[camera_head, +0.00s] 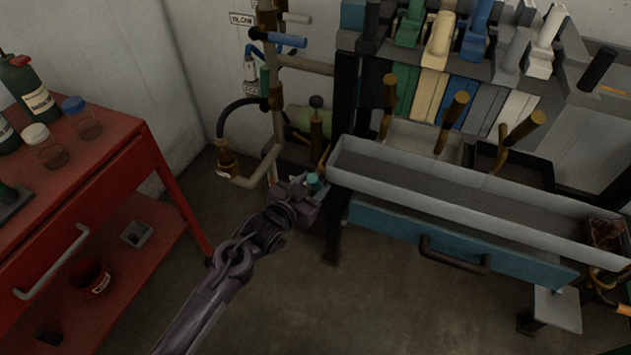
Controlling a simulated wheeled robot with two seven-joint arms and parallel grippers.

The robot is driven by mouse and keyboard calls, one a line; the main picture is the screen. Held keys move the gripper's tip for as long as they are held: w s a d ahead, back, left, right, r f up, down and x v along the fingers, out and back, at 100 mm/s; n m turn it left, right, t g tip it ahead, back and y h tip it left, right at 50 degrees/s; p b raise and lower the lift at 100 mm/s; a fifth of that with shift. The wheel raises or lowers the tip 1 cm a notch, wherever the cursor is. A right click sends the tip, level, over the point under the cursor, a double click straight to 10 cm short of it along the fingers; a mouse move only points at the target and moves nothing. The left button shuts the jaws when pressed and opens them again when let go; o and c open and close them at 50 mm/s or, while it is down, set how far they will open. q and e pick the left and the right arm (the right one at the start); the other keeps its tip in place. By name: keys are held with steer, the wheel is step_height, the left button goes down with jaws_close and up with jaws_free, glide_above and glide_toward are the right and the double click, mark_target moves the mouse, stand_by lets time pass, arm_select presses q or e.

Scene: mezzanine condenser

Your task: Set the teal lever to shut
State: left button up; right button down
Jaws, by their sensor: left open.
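A small teal part (314,182), which looks like the teal lever, shows at the jaws of my left gripper (308,188), low beside the piping. My left arm reaches in from the bottom, and the gripper's jaws are open around or right beside the teal part; I cannot tell which. The gripper hides most of the lever, so its angle and mount are not clear. My right gripper is not in view.
Brown and grey piping (277,120) with a blue-handled valve (288,40) stands behind the gripper. A long grey trough (450,205) above a blue drawer (400,228) is close on the right. A red cart (120,150) stands left. The floor between is clear.

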mark_target(314, 188)
arm_select(q)
steer(key=v, duration=0.6)
steer(key=shift+s+r, duration=0.1)
